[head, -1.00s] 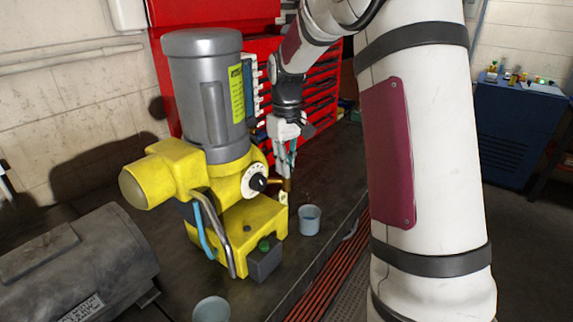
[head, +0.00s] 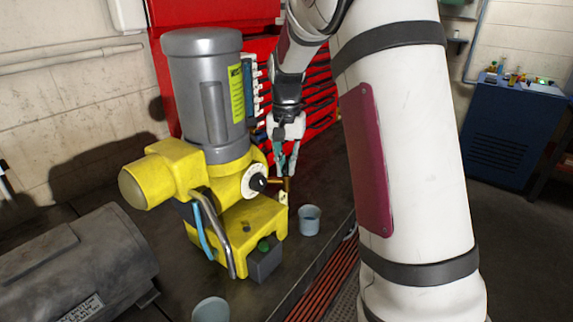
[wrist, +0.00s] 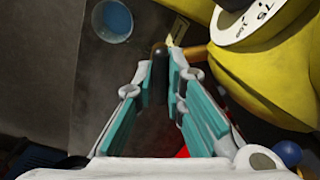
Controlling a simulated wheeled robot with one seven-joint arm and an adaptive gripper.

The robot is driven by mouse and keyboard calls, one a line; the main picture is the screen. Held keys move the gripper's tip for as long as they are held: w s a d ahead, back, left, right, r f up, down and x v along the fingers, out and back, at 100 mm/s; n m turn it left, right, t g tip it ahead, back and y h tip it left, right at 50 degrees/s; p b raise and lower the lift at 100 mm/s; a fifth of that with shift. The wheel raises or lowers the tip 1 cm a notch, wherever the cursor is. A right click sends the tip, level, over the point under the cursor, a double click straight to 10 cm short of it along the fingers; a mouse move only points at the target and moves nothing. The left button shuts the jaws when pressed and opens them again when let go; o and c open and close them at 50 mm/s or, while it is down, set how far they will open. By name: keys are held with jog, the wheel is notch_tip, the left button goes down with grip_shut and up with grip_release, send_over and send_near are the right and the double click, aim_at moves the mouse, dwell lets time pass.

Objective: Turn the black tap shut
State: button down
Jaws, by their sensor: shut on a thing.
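The black tap (wrist: 160,66) shows in the wrist view as a dark lever between my fingers, on a brass pipe (wrist: 196,52) from the yellow motor's side. My gripper (wrist: 160,78) is closed on this lever, with a teal pad on either side. In the head view my gripper (head: 284,170) points down at the right side of the yellow motor (head: 240,222), by the brass fitting (head: 286,185). The tap's lever is hidden by my fingers there. A small pale tag (head: 283,198) hangs by the fitting; it also shows in the wrist view (wrist: 177,29).
A cup (head: 309,221) stands just right of the tap, and another cup (head: 210,311) near the front. A grey motor (head: 75,265) lies at left. A red tool cabinet (head: 320,95) stands behind my gripper. A white dial (head: 254,181) is close to the tap.

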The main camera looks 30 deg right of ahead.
aim_at(286, 165)
jog(key=shift+w+r+m, duration=0.1)
jog(key=shift+m, duration=2.2)
jog(key=c, duration=1.6)
grip_release()
jog(key=shift+c, duration=0.2)
notch_tip(286, 165, up, 12)
jog(key=shift+a, duration=0.1)
